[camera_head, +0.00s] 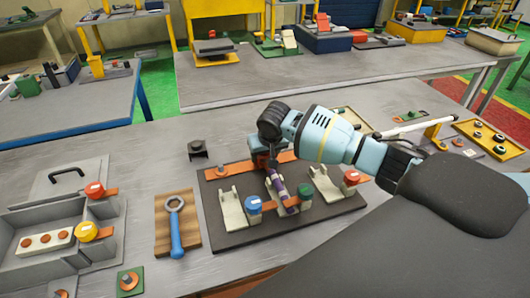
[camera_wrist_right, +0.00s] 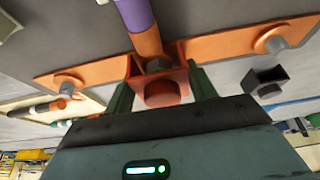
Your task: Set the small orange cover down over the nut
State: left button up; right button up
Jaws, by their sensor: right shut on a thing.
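The small orange cover (camera_wrist_right: 162,92) sits between the two dark green fingers of my right gripper (camera_wrist_right: 160,90), which is shut on it. A grey nut (camera_wrist_right: 157,64) shows just beyond and between the cover's walls, at the end of an orange and purple rod (camera_wrist_right: 135,14). I cannot tell whether the cover touches the strip under it. In the head view my right gripper (camera_head: 268,160) points down at the back edge of the dark board (camera_head: 235,238), over the orange strip (camera_head: 217,172). The cover is mostly hidden there. My left gripper is not in view.
Bolts stand on the strip either side, at left (camera_wrist_right: 70,84) and right (camera_wrist_right: 272,40). A small black open block (camera_head: 198,150) stands behind the board. White brackets (camera_head: 232,210) and a blue cap (camera_head: 253,203) stand on the board. A blue wrench (camera_head: 175,230) lies left.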

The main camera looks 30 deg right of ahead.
jog(key=shift+f, duration=0.3)
dwell(0.8)
jog(key=o, duration=1)
jog(key=shift+o, duration=0.2)
jog(key=shift+r, duration=3.5)
